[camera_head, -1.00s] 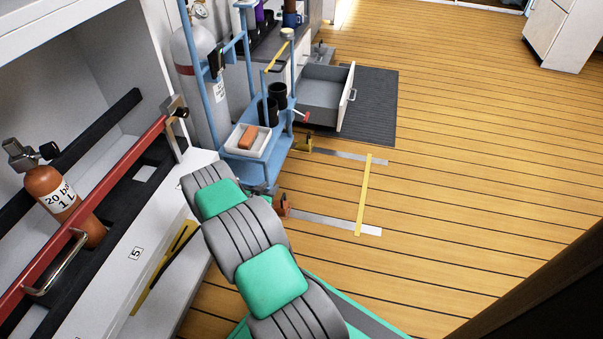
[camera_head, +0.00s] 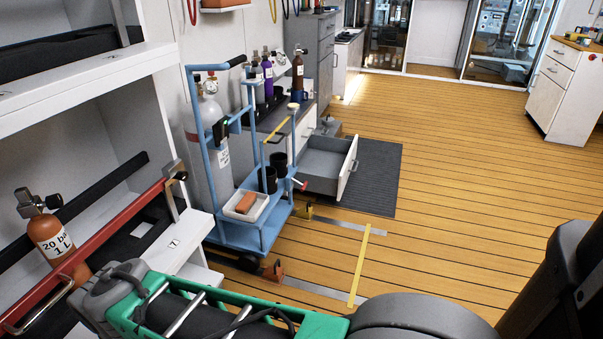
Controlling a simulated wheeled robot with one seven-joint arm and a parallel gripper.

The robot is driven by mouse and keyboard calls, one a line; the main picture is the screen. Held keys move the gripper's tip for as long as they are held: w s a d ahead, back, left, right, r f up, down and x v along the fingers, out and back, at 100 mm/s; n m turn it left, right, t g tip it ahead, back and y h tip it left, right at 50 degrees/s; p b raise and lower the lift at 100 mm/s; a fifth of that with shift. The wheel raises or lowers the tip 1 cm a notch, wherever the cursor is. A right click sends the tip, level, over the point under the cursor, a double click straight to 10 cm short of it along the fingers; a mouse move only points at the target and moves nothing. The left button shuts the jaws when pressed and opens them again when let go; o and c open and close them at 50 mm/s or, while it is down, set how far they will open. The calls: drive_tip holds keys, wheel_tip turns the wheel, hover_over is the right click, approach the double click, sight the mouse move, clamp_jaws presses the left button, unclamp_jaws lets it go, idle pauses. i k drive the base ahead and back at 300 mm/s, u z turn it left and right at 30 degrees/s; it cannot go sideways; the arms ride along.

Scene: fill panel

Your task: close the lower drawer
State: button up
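The lower drawer (camera_head: 322,170) is open. It is a grey tray with a white front (camera_head: 347,169) and a bar handle (camera_head: 354,166). It sticks out to the right from the low cabinet behind the blue trolley, over a dark mat, and looks empty. The trolley partly hides its near left side. My green and grey arm crosses the bottom of the view, well in front of the drawer and apart from it. I do not see my gripper's fingers.
The blue trolley (camera_head: 250,232) with a tall grey cylinder (camera_head: 207,150) stands left of the drawer. A white shelf with a red bar (camera_head: 110,238) and an orange cylinder (camera_head: 56,240) is at the left. The wooden floor (camera_head: 450,200) right of the dark mat (camera_head: 376,185) is clear.

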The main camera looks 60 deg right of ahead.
sight(326, 163)
drive_tip(key=u, duration=0.8)
drive_tip(key=k, duration=1.85)
drive_tip(key=z, duration=2.55)
drive_tip(key=i, duration=0.65)
drive_tip(key=u, duration=0.4)
drive_tip(key=i, duration=2.1)
drive_tip(key=u, duration=0.3)
